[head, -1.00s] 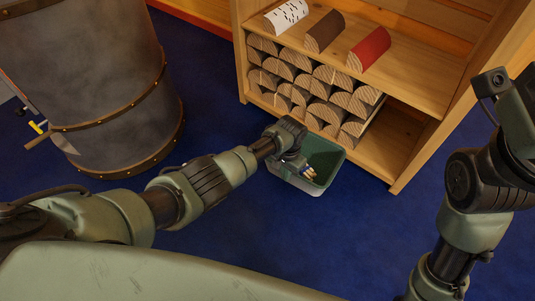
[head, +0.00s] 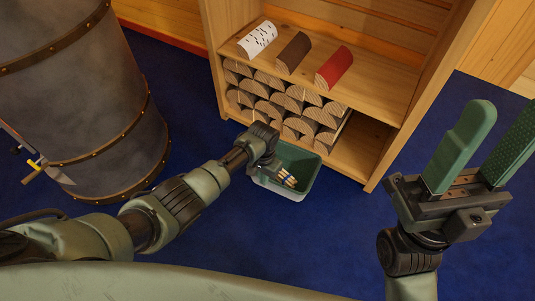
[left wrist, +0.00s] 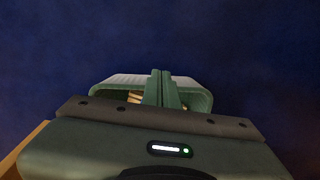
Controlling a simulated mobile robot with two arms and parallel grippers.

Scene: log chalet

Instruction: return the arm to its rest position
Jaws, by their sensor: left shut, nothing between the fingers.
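My left arm reaches in from the left in the head view, its wrist over the near-left side of a green bin (head: 308,182) on the blue floor. The left gripper (left wrist: 161,75) is shut and empty in the left wrist view, its two green fingers together in front of the bin. Its fingertips are hard to make out in the head view. My right gripper (head: 506,115) is raised at the right of the head view, with its green fingers apart and nothing between them.
Several small pale sticks (head: 288,178) lie in the bin. Behind it stands a wooden shelf (head: 385,95) with stacked split logs (head: 290,105) below and white, brown and red half-logs on top. A large metal barrel (head: 85,110) stands at left. The floor in front is clear.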

